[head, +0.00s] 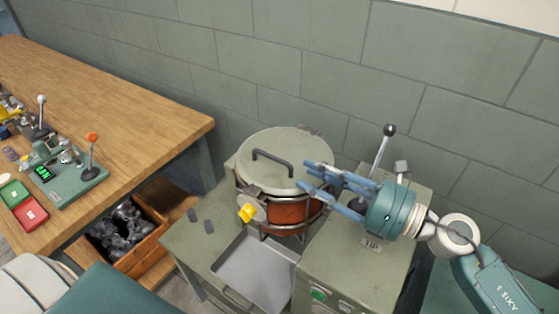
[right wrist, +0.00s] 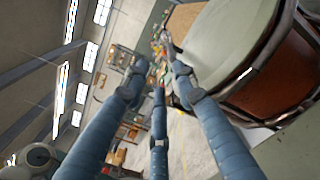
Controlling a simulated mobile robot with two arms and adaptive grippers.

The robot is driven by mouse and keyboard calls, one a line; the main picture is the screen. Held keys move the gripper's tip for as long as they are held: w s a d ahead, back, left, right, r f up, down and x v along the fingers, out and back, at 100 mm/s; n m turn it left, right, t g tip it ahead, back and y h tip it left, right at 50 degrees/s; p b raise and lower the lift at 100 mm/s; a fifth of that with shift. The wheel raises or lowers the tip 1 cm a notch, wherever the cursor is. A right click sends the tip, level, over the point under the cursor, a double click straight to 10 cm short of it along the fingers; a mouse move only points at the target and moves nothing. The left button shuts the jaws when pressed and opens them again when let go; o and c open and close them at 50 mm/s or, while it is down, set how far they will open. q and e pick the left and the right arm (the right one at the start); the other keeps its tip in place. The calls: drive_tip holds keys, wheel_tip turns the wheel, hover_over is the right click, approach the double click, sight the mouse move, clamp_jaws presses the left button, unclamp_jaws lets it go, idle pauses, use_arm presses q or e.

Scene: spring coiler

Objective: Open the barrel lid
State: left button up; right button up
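The barrel (head: 287,214) is reddish-brown with metal bands and stands on the grey-green machine in the head view. Its round pale green lid (head: 290,145) lies on top, closed, with a dark bar handle (head: 272,160) standing across it. My right gripper (head: 306,176) is at the right edge of the barrel, its blue fingers pointing left, overlapping the lid's rim in the picture. In the right wrist view its fingers (right wrist: 156,66) are spread with nothing between them, and the barrel (right wrist: 272,82) is to their right. Whether a finger touches the rim cannot be told. My left gripper is not in view.
A lever with a black knob (head: 389,130) stands behind my right gripper. A yellow knob (head: 246,213) is on the barrel's front, above a metal tray (head: 255,269). A wooden bench (head: 120,110) with a control panel is at left. The wall is close behind.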

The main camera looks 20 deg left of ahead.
sight(291, 166)
drive_tip(key=shift+w+a+f, duration=0.2)
drive_tip(key=shift+w+f, duration=0.25)
drive_tip(key=shift+w+a+f, duration=0.15)
drive_tip(key=shift+w+f, duration=0.3)
drive_tip(key=a, duration=0.2)
drive_tip(key=a+p, duration=0.1)
drive_tip(key=a, duration=0.2)
drive_tip(key=a+p, duration=0.1)
drive_tip(key=a, duration=0.2)
drive_tip(key=shift+w+a+r, duration=0.15)
drive_tip(key=shift+w+a, duration=0.1)
drive_tip(key=shift+w, duration=0.15)
drive_tip(key=shift+a+p, duration=0.35)
drive_tip(key=shift+a, duration=0.4)
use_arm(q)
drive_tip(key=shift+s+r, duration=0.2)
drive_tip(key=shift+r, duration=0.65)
use_arm(e)
drive_tip(key=shift+c, duration=0.3)
clamp_jaws()
